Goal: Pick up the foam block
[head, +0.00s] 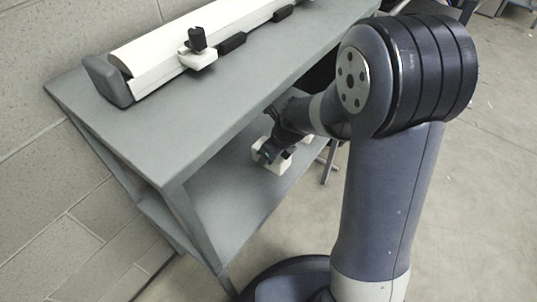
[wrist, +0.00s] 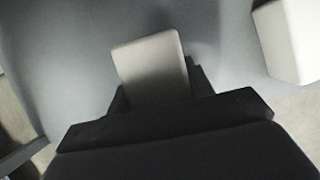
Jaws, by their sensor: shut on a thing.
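A pale, off-white foam block (wrist: 150,62) stands between the dark fingers of my gripper (wrist: 158,88) in the wrist view. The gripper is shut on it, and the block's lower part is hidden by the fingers. In the head view my gripper (head: 275,150) reaches in under the upper shelf, over the lower shelf. White surfaces show around its fingers there, partly covered by it. I cannot tell whether the held block touches the shelf.
A second white block (wrist: 290,40) stands to the right in the wrist view, apart from my gripper. The grey upper shelf (head: 165,125) overhangs the lower shelf (head: 225,205). A long white fixture (head: 195,40) lies on top. Open floor lies to the right.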

